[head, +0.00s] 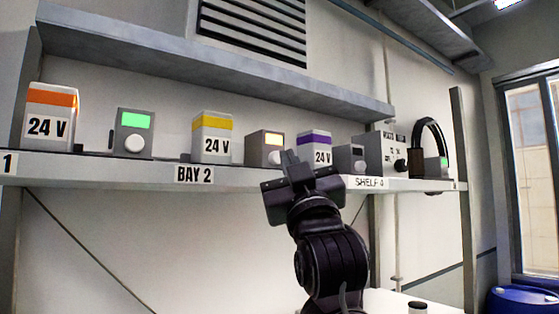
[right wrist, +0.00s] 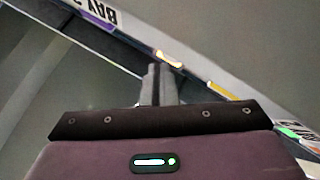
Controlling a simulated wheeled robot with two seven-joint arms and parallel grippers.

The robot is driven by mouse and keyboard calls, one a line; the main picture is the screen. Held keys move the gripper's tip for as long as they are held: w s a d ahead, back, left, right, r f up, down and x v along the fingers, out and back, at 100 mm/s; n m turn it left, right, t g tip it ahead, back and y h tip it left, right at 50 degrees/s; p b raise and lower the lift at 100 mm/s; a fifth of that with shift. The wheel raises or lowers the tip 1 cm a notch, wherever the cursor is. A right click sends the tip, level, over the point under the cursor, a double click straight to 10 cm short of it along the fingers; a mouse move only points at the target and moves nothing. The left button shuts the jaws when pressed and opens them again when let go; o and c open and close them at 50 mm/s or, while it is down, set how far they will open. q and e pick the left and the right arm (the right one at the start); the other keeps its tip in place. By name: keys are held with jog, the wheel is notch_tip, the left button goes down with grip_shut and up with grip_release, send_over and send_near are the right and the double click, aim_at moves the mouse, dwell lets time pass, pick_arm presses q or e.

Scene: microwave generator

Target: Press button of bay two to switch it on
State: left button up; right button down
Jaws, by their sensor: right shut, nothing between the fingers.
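The BAY 2 label (head: 194,173) is on the shelf's front edge. Above and right of it stand a yellow-topped 24 V box (head: 212,143) and a brown-grey unit (head: 257,144) with a lit amber screen (head: 273,139). This unit's round white button (head: 274,157) shows beside my fingertips. My right gripper (head: 290,157) is shut and empty, raised in front of the shelf just right of the button. I cannot tell whether they touch. In the right wrist view, the shut fingers (right wrist: 160,72) point toward the shelf edge near the amber glow (right wrist: 168,58). My left gripper is out of view.
Left on the shelf are an orange-topped box (head: 50,118) and a green-screen unit (head: 133,133).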

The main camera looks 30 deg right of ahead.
jog(key=s, duration=0.6)
jog(key=shift+d+b, duration=0.25)
jog(key=shift+b, duration=0.2)
dwell(0.4)
